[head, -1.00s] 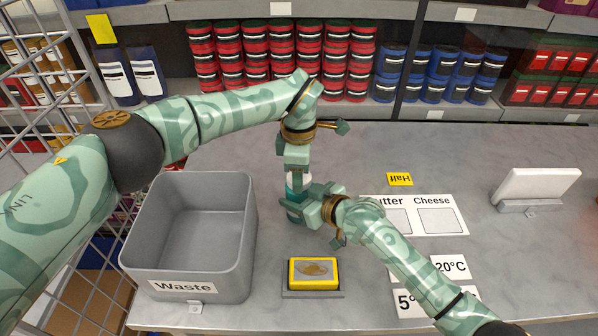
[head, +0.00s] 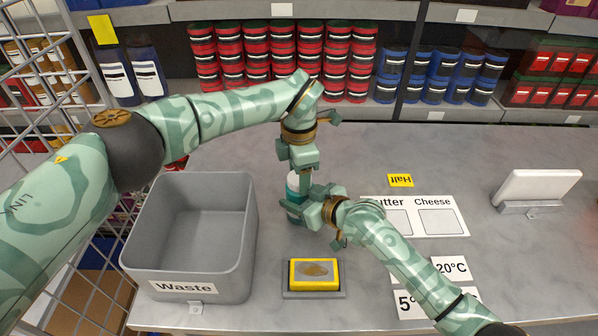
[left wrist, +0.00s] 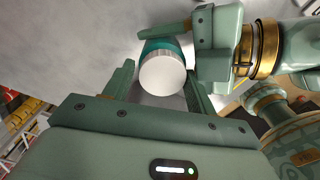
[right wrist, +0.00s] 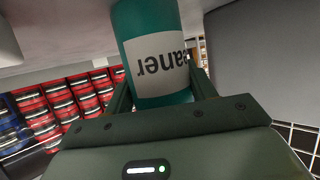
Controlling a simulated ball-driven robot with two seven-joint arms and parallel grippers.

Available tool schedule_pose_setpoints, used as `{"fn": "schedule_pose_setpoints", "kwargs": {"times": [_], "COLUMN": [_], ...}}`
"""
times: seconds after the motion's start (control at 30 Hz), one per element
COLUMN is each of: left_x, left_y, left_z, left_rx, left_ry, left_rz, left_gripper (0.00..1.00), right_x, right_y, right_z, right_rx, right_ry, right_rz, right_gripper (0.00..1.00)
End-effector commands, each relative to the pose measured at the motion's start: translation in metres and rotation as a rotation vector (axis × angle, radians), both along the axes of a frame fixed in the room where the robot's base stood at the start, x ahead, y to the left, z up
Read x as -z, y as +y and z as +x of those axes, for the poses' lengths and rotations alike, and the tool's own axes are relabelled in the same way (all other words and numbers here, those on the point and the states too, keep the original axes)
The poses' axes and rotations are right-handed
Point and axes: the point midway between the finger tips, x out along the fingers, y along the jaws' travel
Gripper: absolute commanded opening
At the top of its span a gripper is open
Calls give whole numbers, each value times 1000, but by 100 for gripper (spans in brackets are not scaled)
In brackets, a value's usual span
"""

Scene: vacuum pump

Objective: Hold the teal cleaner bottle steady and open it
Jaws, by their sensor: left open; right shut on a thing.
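The teal cleaner bottle (head: 291,190) stands on the grey table, partly hidden behind my grippers. Its label, part of which reads "aner", shows in the right wrist view (right wrist: 158,62). My right gripper (head: 312,212) is shut on the bottle's body from the side. The white ribbed cap (left wrist: 162,74) sits at the bottle's top in the left wrist view, with teal behind it. My left gripper (head: 301,180) points down from above, open, its fingers on either side of the cap. I cannot tell whether they touch it.
A grey Waste bin (head: 245,235) stands left of the bottle. A yellow-framed sponge-like block (head: 314,272) sits in front. A Butter and Cheese mat (head: 455,205), temperature cards (head: 451,268) and a white tablet-like stand (head: 538,190) are at right.

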Motion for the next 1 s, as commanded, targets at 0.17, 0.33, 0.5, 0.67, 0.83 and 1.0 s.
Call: {"fn": "schedule_pose_setpoints", "kwargs": {"times": [0.17,0.33,0.5,0.67,0.83,1.0], "left_x": [-7,-33,-48,-71,-80,-80], "left_y": [-5,-6,-4,-1,-1,-2], "left_z": [-5,-5,-3,5,4,0], "left_rx": [7,9,6,132,543,898], "left_ry": [12,9,5,-29,-18,1], "left_rz": [-7,-7,-5,11,17,5], "left_gripper": [67,67,66,66,66,66], "right_x": [0,1,1,1,1,1], "right_y": [-1,-1,-1,-1,-1,-1], "right_z": [2,1,0,0,0,0], "right_rx": [4,3,2,1,1,1], "right_ry": [0,3,2,2,2,1], "right_rz": [-1,-3,-3,-2,-2,-2], "right_gripper": [0,0,0,0,0,0]}}
